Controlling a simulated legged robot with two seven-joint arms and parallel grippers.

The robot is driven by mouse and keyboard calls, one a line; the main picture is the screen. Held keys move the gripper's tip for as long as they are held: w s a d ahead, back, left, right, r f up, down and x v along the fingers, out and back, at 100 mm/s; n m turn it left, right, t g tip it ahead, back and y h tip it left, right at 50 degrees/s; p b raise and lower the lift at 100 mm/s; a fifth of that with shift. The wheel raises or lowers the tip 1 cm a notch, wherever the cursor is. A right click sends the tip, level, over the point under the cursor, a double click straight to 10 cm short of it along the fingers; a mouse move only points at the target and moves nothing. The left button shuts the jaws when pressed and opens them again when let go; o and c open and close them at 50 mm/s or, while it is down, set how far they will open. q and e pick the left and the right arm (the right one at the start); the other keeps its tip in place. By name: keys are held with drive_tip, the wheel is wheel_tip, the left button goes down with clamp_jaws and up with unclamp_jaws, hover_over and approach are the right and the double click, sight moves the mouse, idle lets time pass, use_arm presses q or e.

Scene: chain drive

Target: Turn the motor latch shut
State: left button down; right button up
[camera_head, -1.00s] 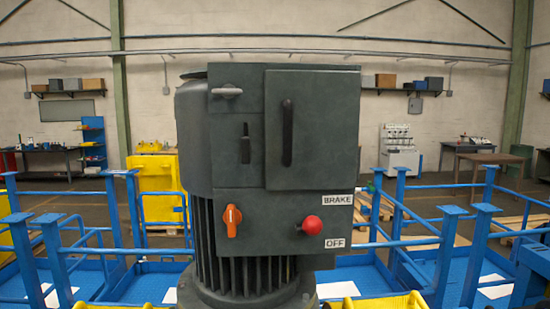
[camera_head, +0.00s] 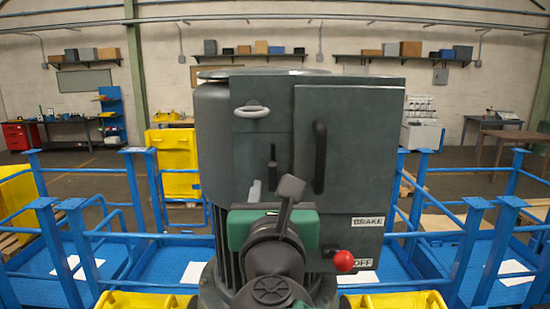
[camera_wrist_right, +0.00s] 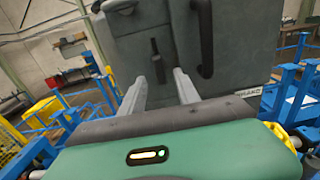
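The dark grey motor box (camera_head: 350,110) stands upright in the middle of the head view. A small black lever (camera_head: 273,157) sits upright on its left face, below a light grey handle (camera_head: 252,111). I cannot tell for sure which of them is the latch. My right gripper (camera_head: 264,188) is in front of the lower left of the box. In the right wrist view its two grey fingers (camera_wrist_right: 160,80) are apart and empty, with the black lever (camera_wrist_right: 156,62) showing between and beyond their tips. No contact can be made out. My left gripper is not in view.
A long black door handle (camera_head: 319,157) stands right of the lever. The orange knob's area is hidden behind my right arm. Blue railings (camera_head: 465,245) stand at both sides.

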sight(269, 177)
drive_tip(key=w, duration=0.2)
drive_tip(key=w+p, duration=0.1)
drive_tip(key=w, duration=0.1)
drive_tip(key=w+a+p, duration=0.1)
drive_tip(key=w, duration=0.2)
drive_tip(key=shift+r, duration=0.15)
drive_tip(key=shift+w+d, duration=0.15)
drive_tip(key=shift+d, duration=0.5)
drive_tip(key=shift+w, duration=0.1)
drive_tip(key=c, duration=0.5)
drive_tip(key=shift+a, duration=0.35)
clamp_jaws()
